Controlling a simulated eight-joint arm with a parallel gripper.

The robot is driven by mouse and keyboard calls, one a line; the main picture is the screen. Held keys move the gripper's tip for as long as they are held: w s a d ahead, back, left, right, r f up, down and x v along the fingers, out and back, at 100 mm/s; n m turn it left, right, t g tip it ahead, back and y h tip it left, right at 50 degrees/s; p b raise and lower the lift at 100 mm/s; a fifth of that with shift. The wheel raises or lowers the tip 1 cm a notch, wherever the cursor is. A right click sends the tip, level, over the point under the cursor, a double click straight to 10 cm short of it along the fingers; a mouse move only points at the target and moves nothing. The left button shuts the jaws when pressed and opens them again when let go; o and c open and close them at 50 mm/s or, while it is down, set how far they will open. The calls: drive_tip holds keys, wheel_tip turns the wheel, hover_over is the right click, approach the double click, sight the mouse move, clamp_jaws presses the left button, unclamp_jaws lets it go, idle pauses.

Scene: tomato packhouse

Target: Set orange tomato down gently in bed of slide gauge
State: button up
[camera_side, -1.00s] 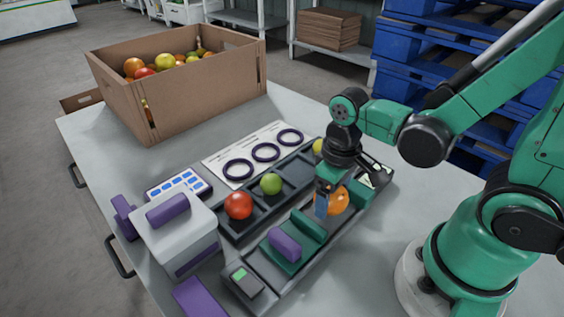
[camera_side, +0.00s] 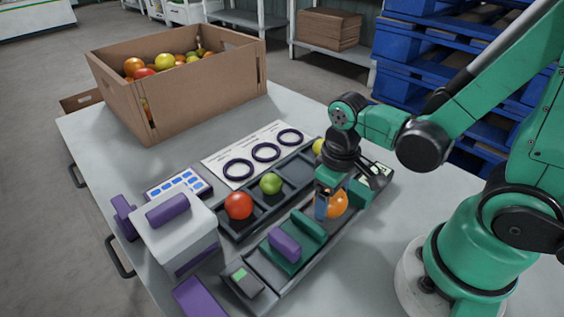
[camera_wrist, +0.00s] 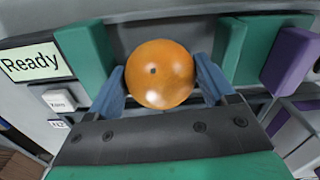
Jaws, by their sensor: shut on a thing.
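The orange tomato (camera_side: 332,203) is at the slide gauge (camera_side: 265,275), between its two green jaws. It looks very low over the bed or touching it; I cannot tell which. My gripper (camera_side: 322,205) is shut on the tomato from above. In the wrist view my blue fingertips (camera_wrist: 160,85) press on both sides of the orange tomato (camera_wrist: 160,72). One green jaw (camera_wrist: 85,55) stands left of it and another green jaw (camera_wrist: 230,50) right of it, with a gap on each side.
The purple handle (camera_side: 284,243) sits on the sliding jaw. A dark tray (camera_side: 258,213) beside the gauge holds a red, a green and a yellow tomato. A "Ready" display (camera_wrist: 30,63) shows at the gauge's end. A cardboard box (camera_side: 185,105) of tomatoes stands behind.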

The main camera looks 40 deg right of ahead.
drive_tip(key=shift+f, duration=0.25)
drive_tip(key=o, duration=0.7)
drive_tip(key=shift+c, duration=0.4)
drive_tip(key=shift+r, duration=0.1)
drive_tip(key=shift+r, duration=3.4)
